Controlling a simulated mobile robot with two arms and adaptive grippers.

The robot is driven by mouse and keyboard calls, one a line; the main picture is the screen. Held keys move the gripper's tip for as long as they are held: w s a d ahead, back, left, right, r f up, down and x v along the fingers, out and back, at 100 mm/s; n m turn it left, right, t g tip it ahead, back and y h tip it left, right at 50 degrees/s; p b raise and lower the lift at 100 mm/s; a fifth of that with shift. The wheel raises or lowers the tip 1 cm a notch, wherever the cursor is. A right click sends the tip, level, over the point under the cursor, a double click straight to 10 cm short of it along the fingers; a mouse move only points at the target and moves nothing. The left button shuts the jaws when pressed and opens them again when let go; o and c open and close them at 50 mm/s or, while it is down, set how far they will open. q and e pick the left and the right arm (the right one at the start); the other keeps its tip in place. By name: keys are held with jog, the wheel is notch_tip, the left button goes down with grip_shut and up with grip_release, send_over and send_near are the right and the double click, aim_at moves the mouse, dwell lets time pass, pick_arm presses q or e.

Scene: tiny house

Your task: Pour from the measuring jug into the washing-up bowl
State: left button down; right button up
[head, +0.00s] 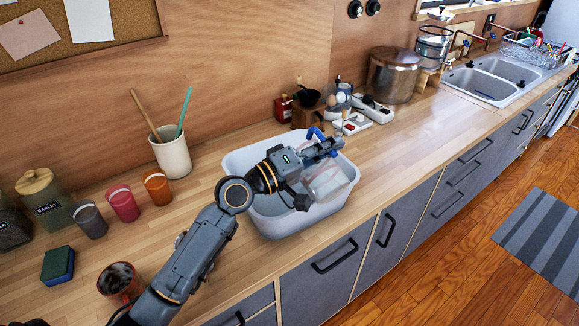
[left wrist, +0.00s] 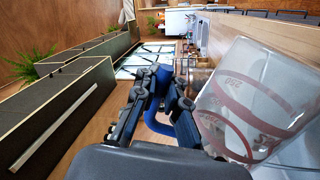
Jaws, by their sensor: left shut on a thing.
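The measuring jug (head: 330,184) is clear with red markings and a blue handle (head: 317,132). My left gripper (head: 318,150) is shut on that handle and holds the jug over the white washing-up bowl (head: 280,226). The jug looks tilted, with its body low over the bowl's right part. In the left wrist view the blue handle (left wrist: 154,102) sits between the fingers of the gripper (left wrist: 153,115), and the clear jug (left wrist: 255,100) fills the right side. I cannot tell whether liquid is in the jug or bowl; my arm hides part of the bowl. My right gripper is out of view.
Red, orange and grey cups (head: 123,203) and a utensil crock (head: 171,152) stand left of the bowl. A big pot (head: 393,75) and a sink (head: 491,80) lie beyond. Counter right of the bowl is clear.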

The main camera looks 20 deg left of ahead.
aim_at(319, 132)
pick_arm(q)
jog(key=shift+w+a+r+n+b, duration=0.15)
jog(key=shift+w+a+n+b, duration=0.25)
jog(key=shift+w+a+n, duration=0.95)
dwell(0.7)
jog(key=shift+a+r, duration=0.1)
jog(key=shift+a, duration=0.15)
jog(key=s+d+m, duration=0.1)
jog(key=s+d+f+m, duration=0.1)
jog(key=s+d, duration=0.1)
jog(key=s+d+f+m, duration=0.1)
jog(key=d+m, duration=0.1)
jog(key=shift+s+d, duration=0.15)
jog(key=shift+s, duration=0.2)
jog(key=shift+s+d+r+m, duration=0.15)
jog(key=shift+d+r+m, duration=0.05)
jog(key=shift+r+m, duration=0.1)
jog(key=shift+s+d+r+m+p, duration=0.3)
jog(key=shift+m+p, duration=0.25)
jog(key=shift+p, duration=0.1)
jog(key=s+d+f+m+y, duration=0.1)
jog(key=s+d+f+m, duration=0.3)
jog(key=f+m, duration=0.3)
jog(key=shift+d+f+m+y, duration=0.3)
jog(key=shift+d+m, duration=0.25)
jog(key=shift+m, duration=1.25)
